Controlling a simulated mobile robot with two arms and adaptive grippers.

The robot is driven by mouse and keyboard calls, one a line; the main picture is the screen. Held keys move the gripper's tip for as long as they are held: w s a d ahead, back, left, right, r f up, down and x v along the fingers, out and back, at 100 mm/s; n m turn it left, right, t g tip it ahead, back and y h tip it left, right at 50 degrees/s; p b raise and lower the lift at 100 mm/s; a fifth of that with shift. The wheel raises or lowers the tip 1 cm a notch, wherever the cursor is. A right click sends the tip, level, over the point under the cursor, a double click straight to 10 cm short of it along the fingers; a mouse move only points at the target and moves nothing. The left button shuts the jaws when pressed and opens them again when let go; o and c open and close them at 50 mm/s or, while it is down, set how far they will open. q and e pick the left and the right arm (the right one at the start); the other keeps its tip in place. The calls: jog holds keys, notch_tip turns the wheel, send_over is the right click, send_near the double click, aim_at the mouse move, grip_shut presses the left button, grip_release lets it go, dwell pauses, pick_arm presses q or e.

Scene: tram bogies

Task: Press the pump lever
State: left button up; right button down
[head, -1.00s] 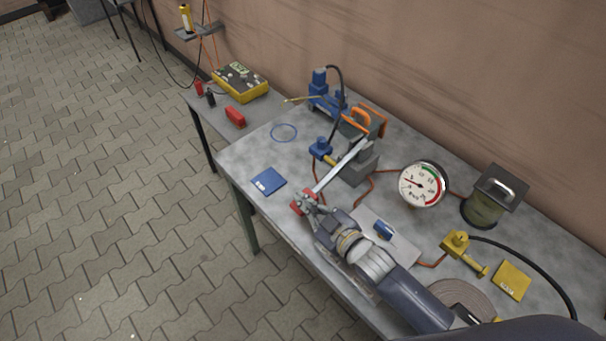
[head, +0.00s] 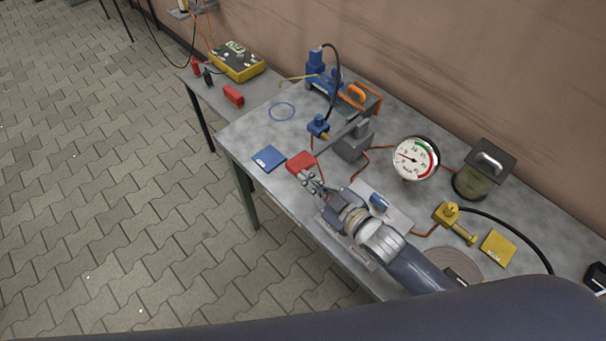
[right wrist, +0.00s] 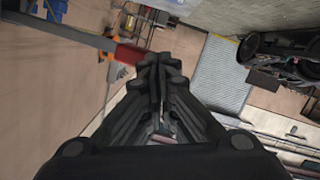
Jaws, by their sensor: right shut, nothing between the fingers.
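The pump lever is a grey bar with a red grip (head: 300,161) on its end, reaching left from the grey pump block (head: 354,143) on the table. My right gripper (head: 308,180) is shut and empty just below the red grip in the head view. In the right wrist view the red grip (right wrist: 128,53) and grey bar (right wrist: 68,33) lie left of my shut fingers (right wrist: 158,62). I cannot tell whether they touch. My left gripper is not in view.
A pressure gauge (head: 416,158), a dark green canister (head: 482,176) and a yellow fitting (head: 454,220) stand to the right. A blue pump unit (head: 318,72) is behind. A blue card (head: 268,158) lies near the front edge.

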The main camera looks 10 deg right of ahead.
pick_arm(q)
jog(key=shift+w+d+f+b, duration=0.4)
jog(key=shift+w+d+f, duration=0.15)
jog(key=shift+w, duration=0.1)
pick_arm(e)
jog(key=v, duration=0.6)
jog(key=shift+w+d+r, duration=0.15)
jog(key=shift+w+d, duration=0.05)
jog(key=shift+d, duration=0.05)
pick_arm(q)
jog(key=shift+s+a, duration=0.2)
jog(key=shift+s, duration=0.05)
